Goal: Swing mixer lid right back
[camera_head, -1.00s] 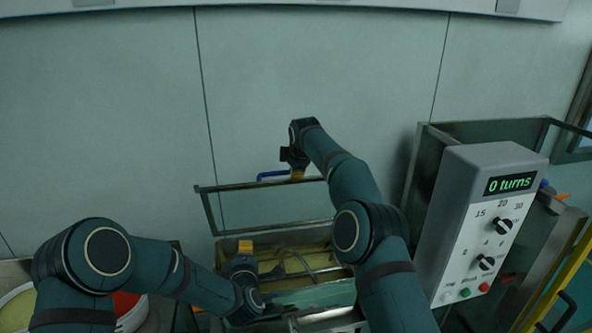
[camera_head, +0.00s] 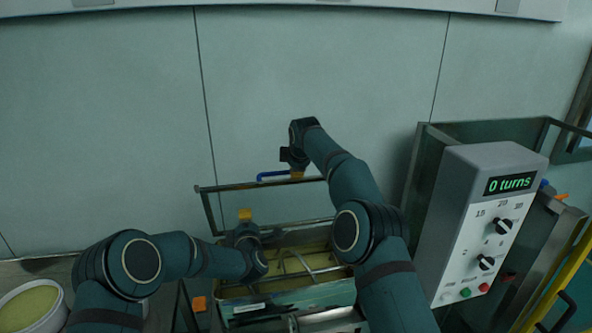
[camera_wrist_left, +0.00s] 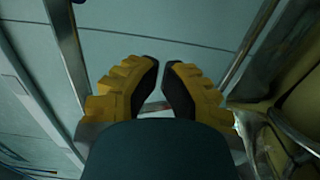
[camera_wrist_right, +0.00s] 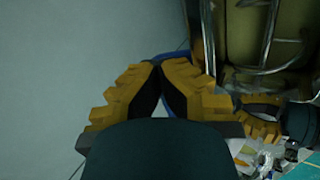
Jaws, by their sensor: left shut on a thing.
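The mixer tub (camera_head: 320,250) stands low in the middle, open, with metal bars inside. Its glass lid in a metal frame (camera_head: 210,212) stands raised behind it, with a blue handle (camera_head: 272,175) on its upper edge. My left gripper (camera_head: 245,215) is at the lid's lower edge. In the left wrist view its fingers (camera_wrist_left: 162,80) are nearly together at a frame bar; what lies between them is hard to see. My right gripper (camera_head: 297,174) is at the right end of the blue handle. In the right wrist view its fingertips (camera_wrist_right: 159,72) meet, with blue showing behind them.
A grey control box (camera_head: 470,235) reading "0 turns" stands to the right, beside a metal-framed machine with a yellow rail (camera_head: 570,275). A white bucket (camera_head: 55,310) of yellowish material stands lower left. The wall behind is bare.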

